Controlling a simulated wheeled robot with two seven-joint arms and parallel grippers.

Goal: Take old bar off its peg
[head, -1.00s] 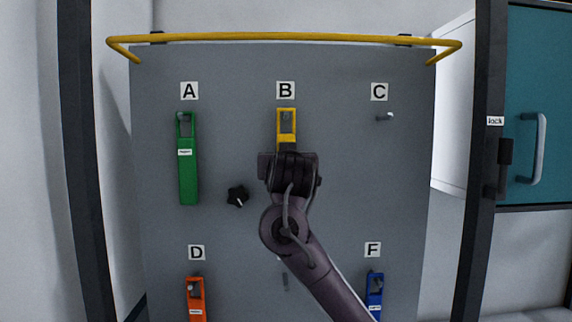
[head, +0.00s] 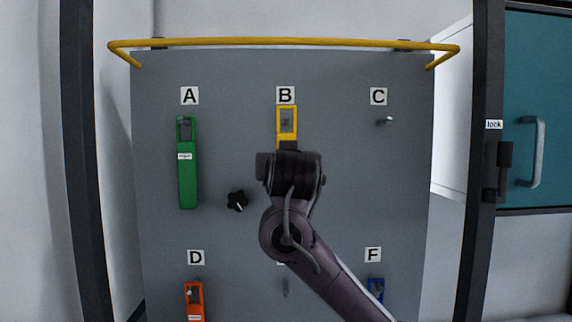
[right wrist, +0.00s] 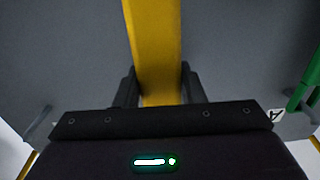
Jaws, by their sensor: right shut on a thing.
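The yellow bar (head: 287,143) is at peg B on the grey board, upright, with its slotted top end just under the B label (head: 286,95). Its lower part is hidden behind my right gripper (head: 289,158). In the right wrist view, the yellow bar (right wrist: 152,45) runs between the two dark fingers of my right gripper (right wrist: 158,92), which is shut on it. I cannot tell whether peg B still passes through the slot. My left gripper is not in view.
A green bar (head: 187,180) hangs at A, an orange bar (head: 195,300) at D and a blue bar (head: 376,292) at F. Peg C (head: 385,121) is bare. A black knob (head: 237,200) sits left of my gripper. A yellow rail (head: 285,42) crosses the board's top.

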